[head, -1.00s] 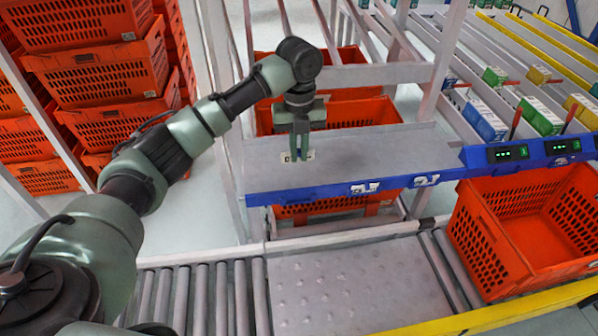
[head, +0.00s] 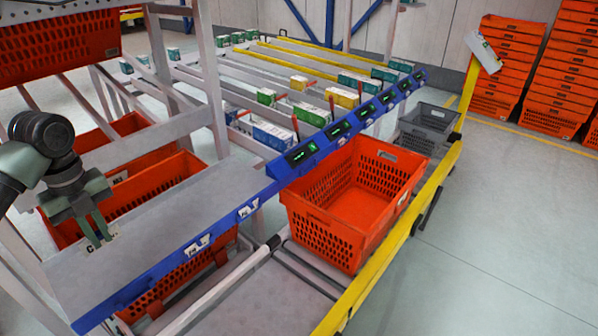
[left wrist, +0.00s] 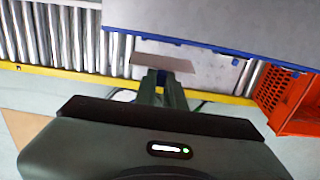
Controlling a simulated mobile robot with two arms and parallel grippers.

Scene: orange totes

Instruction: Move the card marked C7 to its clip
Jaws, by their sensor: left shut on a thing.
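My left gripper (head: 96,232) is at the left of the head view, pointing down over the grey shelf (head: 150,220). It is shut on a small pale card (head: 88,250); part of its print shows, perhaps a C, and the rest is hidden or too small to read. White label pieces (head: 198,245) (head: 247,209) sit on the shelf's blue front rail (head: 222,228). I cannot read their marks. My right gripper is out of view.
An orange tote (head: 345,215) stands on the conveyor right of the shelf. Sloped lanes with small boxes (head: 275,136) lie behind a blue rail with lit displays (head: 338,131). Stacked orange totes (head: 505,65) and a tilted white sheet on a post (head: 482,52) stand at the far right.

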